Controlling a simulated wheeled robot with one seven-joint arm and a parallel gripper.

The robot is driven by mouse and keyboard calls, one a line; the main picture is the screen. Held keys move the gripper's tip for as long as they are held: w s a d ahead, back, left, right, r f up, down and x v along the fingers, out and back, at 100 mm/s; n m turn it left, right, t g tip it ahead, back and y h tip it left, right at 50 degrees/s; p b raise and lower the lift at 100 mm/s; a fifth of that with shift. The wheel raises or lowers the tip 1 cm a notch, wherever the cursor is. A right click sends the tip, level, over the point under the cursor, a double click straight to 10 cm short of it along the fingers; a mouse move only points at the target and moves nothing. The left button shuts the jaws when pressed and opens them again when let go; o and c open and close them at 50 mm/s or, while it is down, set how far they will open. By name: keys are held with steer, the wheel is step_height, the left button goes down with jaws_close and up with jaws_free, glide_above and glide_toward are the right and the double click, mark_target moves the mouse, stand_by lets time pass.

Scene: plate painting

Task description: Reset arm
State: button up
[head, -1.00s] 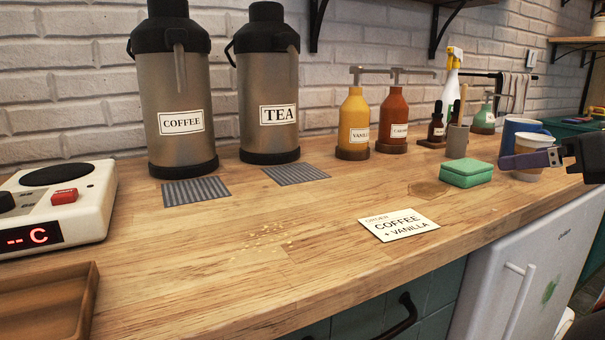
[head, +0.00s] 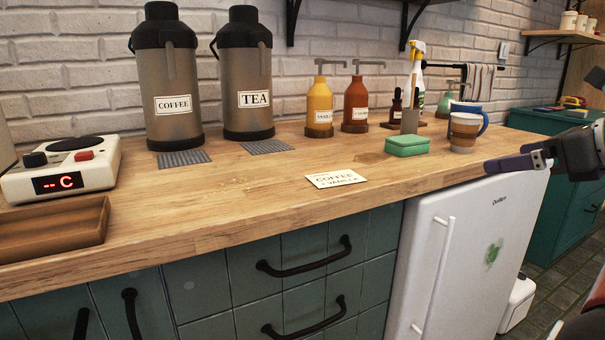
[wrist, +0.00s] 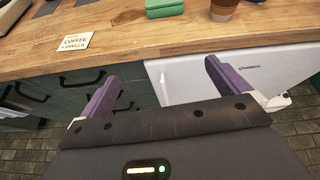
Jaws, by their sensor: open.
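My gripper (head: 518,162) is at the right in the head view, in front of the counter and above the white fridge. In the wrist view my gripper (wrist: 164,84) shows its two purple fingers wide apart with nothing between them. Its fingers point toward the counter edge, and it touches nothing that I can see.
The fridge (head: 470,250) stands below.

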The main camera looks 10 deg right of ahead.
steer(key=s+a+f+n+g, duration=0.2)
steer(key=a+f+n+g, duration=0.3)
steer(key=a+f+n, duration=1.15)
steer(key=s+a+f+n+h, duration=0.2)
steer(key=s+a+f+n, duration=0.2)
steer(key=f+n, duration=0.2)
steer(key=s+a+f+n+g+h, duration=0.1)
steer(key=s+a+f+n+h, duration=0.1)
steer(key=s+a+f+n, duration=0.3)
steer(key=f+n, duration=0.1)
steer(key=n, duration=0.2)
steer(key=shift+f+g, duration=0.3)
steer(key=shift+f, duration=0.1)
